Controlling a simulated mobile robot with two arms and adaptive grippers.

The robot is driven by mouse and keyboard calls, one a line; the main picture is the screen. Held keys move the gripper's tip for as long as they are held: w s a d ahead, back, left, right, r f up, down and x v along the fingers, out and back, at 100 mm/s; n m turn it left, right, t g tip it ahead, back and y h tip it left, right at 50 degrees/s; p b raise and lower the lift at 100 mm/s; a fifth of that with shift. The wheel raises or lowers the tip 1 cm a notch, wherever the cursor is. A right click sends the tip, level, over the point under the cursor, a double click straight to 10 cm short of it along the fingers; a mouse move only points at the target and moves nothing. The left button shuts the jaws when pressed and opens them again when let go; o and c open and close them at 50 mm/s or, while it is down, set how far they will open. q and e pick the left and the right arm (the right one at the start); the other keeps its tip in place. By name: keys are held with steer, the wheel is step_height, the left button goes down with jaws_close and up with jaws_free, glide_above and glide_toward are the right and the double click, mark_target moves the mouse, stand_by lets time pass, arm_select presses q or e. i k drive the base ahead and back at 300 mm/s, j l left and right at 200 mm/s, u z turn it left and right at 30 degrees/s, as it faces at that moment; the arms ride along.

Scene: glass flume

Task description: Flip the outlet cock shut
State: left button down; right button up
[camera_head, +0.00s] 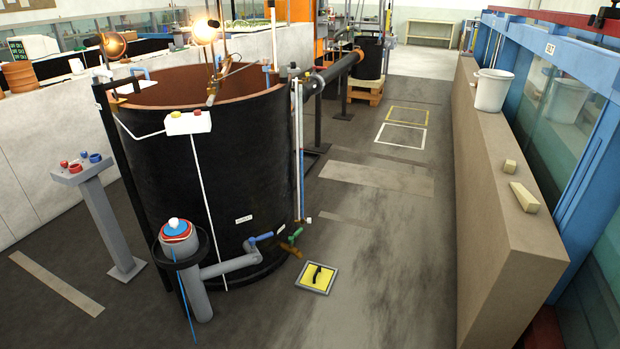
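A large black tank (215,160) with a reddish-brown inside stands at the left of the middle. Low on its right side are a small valve with a blue lever (262,237) and a valve with a green lever (296,235). A short brown spout (291,250) sticks out just below the green lever. The blue lever lies nearly along the grey pipe (230,265); the green one slants up to the right. Nothing here labels either one as the outlet cock. Neither of my grippers is in view.
A yellow floor plate (316,277) with a black mark lies in front of the spout. A grey post (105,220) with knobs stands left of the tank. A beige wall (505,200) bearing a white bucket (493,90) runs along the right. The floor between is clear.

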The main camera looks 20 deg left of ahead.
mark_target(252, 240)
steer(key=i+u, duration=0.1)
steer(key=i, duration=0.5)
steer(key=i+l+u, duration=0.15)
steer(key=i, duration=0.4)
steer(key=i+l+u, duration=0.1)
steer(key=i, duration=0.45)
steer(key=i+l+u, duration=0.2)
steer(key=i+u, duration=0.25)
steer(key=i+l+u, duration=0.3)
steer(key=u, duration=0.15)
steer(key=i+l+u, duration=0.3)
steer(key=u, duration=0.2)
steer(key=i+l+u, duration=0.2)
steer(key=l+u, duration=0.25)
steer(key=l, duration=0.2)
steer(key=l+u, duration=0.1)
steer(key=l, duration=0.2)
steer(key=i+l+u, duration=0.15)
steer(key=l, duration=0.2)
